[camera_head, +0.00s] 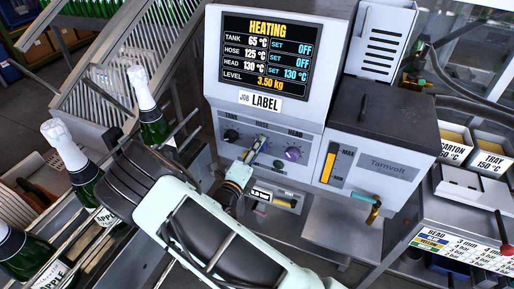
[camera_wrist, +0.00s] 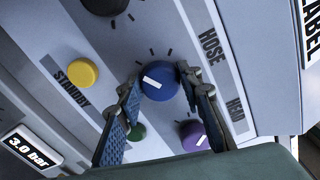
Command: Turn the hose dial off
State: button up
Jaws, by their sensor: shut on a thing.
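The hose dial (camera_wrist: 158,84) is a blue round knob with a white pointer line, in the middle of the wrist view under the HOSE label. My gripper (camera_wrist: 160,82) has one finger on each side of it and is shut on it. In the head view my gripper (camera_head: 255,150) reaches the dial row on the machine's front, and its fingers mostly hide the hose dial. The screen (camera_head: 266,58) reads HEATING, with hose at 125 °C and its set value OFF. Tank set also reads OFF; head set reads 130 °C.
The purple head dial (camera_wrist: 194,135) sits close beside my finger. A yellow standby button (camera_wrist: 84,72), a partly hidden green button (camera_wrist: 137,132) and the black tank dial (camera_head: 231,135) are nearby. Bottles (camera_head: 68,152) stand on the left.

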jog(key=o, duration=1.2)
jog(key=shift+c, duration=0.2)
jog(key=v, duration=1.2)
